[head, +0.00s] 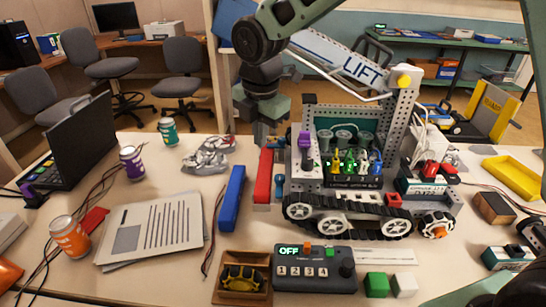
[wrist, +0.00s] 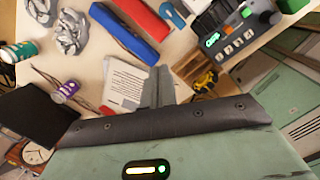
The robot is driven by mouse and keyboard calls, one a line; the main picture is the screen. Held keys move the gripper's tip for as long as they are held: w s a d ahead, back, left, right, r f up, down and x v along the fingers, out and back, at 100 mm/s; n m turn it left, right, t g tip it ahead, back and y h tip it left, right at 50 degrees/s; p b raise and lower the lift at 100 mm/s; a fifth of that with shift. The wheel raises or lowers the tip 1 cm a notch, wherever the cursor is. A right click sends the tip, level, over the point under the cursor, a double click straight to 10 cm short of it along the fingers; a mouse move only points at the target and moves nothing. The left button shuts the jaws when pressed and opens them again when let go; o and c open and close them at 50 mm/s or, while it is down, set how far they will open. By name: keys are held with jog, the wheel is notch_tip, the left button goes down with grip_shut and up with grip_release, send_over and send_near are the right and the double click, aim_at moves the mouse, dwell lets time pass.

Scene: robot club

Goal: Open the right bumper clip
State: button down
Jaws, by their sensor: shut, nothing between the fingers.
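A small tracked robot (head: 345,185) stands on the table, right of centre in the head view. A red bumper bar (head: 264,178) lies at its left side, and a blue bumper bar (head: 230,200) lies farther left. Both bars show at the top of the wrist view, the red one (wrist: 143,15) and the blue one (wrist: 125,35). A small blue piece (head: 279,187) is beside the red bar; I cannot tell whether it is a bumper clip. My gripper (head: 263,138) is shut and empty, above the far end of the red bar. Its closed fingers (wrist: 158,88) show in the wrist view.
A control box (head: 312,270) marked OFF and a wooden tray (head: 240,296) are at the front. Paper sheets (head: 150,230), cans and a laptop (head: 85,140) are left. The LIFT arm (head: 350,65) rises just right of my arm.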

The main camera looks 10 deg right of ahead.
aim_at(273, 151)
jog(key=w+d+f+n+b, duration=0.1)
jog(key=w+d+f+n, duration=0.1)
jog(key=w, duration=0.2)
jog(key=w+d+f+n+t+b, duration=0.1)
jog(key=w+d+f+n, duration=0.15)
jog(key=w, duration=0.25)
jog(key=w+d+f+n+b, duration=0.1)
jog(key=w+f+n, duration=0.1)
jog(key=w+n, duration=0.15)
jog(key=shift+m+h, duration=0.4)
jog(key=x, duration=0.9)
jog(key=shift+w+d+f, duration=0.2)
jog(key=shift+w+f, duration=0.1)
jog(key=shift+w, duration=0.2)
jog(key=w, duration=0.1)
jog(key=w+d+p, duration=0.1)
jog(key=w, duration=0.1)
jog(key=shift+f, duration=0.2)
jog(key=shift+w+d, duration=0.1)
jog(key=shift+w, duration=0.4)
